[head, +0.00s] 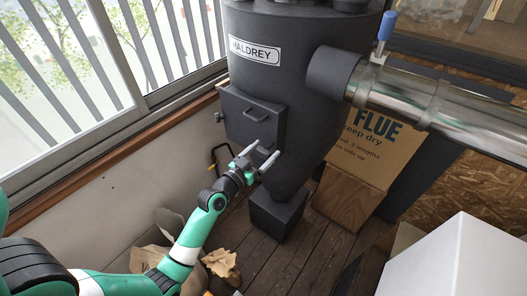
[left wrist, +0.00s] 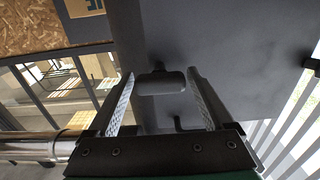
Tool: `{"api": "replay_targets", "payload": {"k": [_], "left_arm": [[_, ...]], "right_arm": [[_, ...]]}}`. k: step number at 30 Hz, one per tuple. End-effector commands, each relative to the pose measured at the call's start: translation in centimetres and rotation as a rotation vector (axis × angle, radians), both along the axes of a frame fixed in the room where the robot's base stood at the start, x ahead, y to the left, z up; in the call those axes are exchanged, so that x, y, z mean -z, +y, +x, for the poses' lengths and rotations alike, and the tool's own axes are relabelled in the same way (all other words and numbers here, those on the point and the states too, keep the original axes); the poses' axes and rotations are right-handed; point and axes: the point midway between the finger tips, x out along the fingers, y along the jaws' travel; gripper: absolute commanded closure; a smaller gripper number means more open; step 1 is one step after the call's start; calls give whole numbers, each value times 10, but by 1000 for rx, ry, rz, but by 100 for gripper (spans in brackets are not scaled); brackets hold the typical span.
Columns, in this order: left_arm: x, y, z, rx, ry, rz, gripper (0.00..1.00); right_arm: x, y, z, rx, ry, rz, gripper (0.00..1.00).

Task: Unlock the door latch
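A dark square door (head: 245,128) is shut on the front of the dark grey machine (head: 300,75). It has a bar handle (head: 256,115) on its face and a small grey piece (head: 218,117) at its left edge, which may be the latch. My left gripper (head: 263,153) is open and apart from the handle, in front of and below the door's lower right. In the left wrist view, the open fingers (left wrist: 160,90) have a dark rounded piece (left wrist: 160,82) between them in the picture; I cannot tell which part it is. My right gripper is not in view.
A shiny metal pipe (head: 445,108) with a blue-handled lever (head: 385,30) runs right from the machine. A cardboard box (head: 365,145) stands behind. A white box (head: 460,262) fills the lower right. A slatted window (head: 110,65) is at left. Torn paper (head: 222,264) lies on the floor.

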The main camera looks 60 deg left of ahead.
Motion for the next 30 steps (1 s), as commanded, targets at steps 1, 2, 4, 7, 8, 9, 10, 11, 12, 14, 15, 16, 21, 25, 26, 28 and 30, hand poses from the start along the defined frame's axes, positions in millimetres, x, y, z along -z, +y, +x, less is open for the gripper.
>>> {"api": "replay_targets", "payload": {"k": [1,2,4,7,8,9,10,11,12,14,15,16,21,25,26,28,30], "left_arm": [[0,0,0,0,0,0,25],[0,0,0,0,0,0,31],[0,0,0,0,0,0,43],[0,0,0,0,0,0,61],[0,0,0,0,0,0,67],[0,0,0,0,0,0,74],[0,0,0,0,0,0,79],[0,0,0,0,0,0,85],[0,0,0,0,0,0,86],[0,0,0,0,0,-1,86],[0,0,0,0,-1,-3,86],[0,0,0,0,-2,-4,86],[0,0,0,0,-19,-38,86],[0,0,0,0,-45,-90,86],[0,0,0,0,-53,-105,86],[0,0,0,0,-75,-147,86],[0,0,0,0,-101,-197,86]], "right_arm": [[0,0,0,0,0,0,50],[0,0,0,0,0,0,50],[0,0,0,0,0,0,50],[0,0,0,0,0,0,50],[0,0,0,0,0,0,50],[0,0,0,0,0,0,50],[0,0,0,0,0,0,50],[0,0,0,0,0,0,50],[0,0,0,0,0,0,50],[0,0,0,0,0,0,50],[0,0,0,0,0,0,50],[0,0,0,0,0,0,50],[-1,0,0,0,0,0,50],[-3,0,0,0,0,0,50],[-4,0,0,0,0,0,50],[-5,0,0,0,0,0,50],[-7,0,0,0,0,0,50]]}}
